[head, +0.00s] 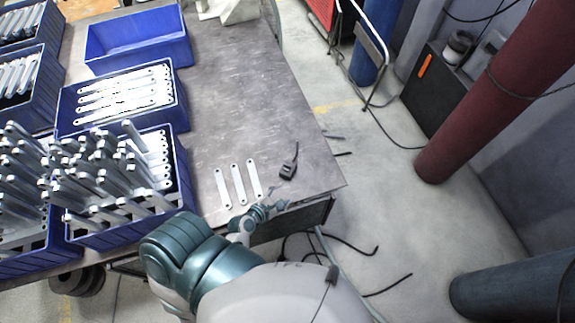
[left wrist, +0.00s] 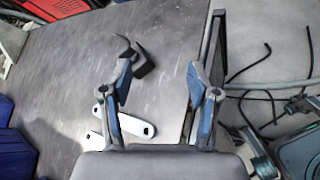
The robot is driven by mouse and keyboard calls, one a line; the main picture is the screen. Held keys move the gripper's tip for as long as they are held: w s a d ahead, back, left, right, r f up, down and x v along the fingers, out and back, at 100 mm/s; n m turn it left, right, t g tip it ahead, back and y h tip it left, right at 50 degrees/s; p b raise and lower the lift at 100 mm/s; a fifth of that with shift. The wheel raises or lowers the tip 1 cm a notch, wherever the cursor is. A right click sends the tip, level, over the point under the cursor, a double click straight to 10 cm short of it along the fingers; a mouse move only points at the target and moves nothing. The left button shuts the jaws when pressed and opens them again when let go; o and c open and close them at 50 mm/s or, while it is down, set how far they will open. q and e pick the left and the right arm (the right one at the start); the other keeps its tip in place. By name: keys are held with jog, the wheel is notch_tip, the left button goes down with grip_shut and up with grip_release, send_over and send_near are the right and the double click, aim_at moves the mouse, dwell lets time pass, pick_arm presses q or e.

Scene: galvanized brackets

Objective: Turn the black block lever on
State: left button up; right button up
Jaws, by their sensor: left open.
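The small black block (head: 288,170) with its lever stub lies on the grey table near the right edge. In the left wrist view, a dark angular shape that looks like the block (left wrist: 143,62) shows beyond the left finger's tip; the finger partly overlaps it. I cannot tell the lever's setting. My left gripper (head: 279,197) is at the table's front edge, just nearer than the block and apart from it. In the left wrist view the left gripper (left wrist: 160,85) has its fingers spread, with nothing between them. My right gripper is not in view.
Three flat galvanized brackets (head: 238,184) lie left of the block. Blue bins (head: 188,190) of brackets and an empty blue bin (head: 140,57) fill the table's left side. The table (head: 240,90) is bare behind the block. Cables lie on the floor beyond the right edge.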

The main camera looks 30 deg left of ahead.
pick_arm(q)
jog(key=a+f+n+t+y, duration=0.1)
jog(key=a+n+y, duration=0.25)
jog(key=n, duration=0.55)
jog(key=b, duration=0.1)
send_near(287, 166)
jog(key=x, duration=0.9)
jog(key=shift+w+d+f, duration=0.1)
jog(key=shift+w+f, duration=0.05)
jog(key=shift+f, duration=0.05)
jog(key=shift+w+f, duration=0.25)
jog(key=shift+w, duration=0.35)
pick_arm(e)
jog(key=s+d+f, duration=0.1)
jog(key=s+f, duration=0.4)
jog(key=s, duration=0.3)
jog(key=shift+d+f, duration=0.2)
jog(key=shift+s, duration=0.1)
pick_arm(q)
grip_shut()
jog(key=shift+h, duration=0.25)
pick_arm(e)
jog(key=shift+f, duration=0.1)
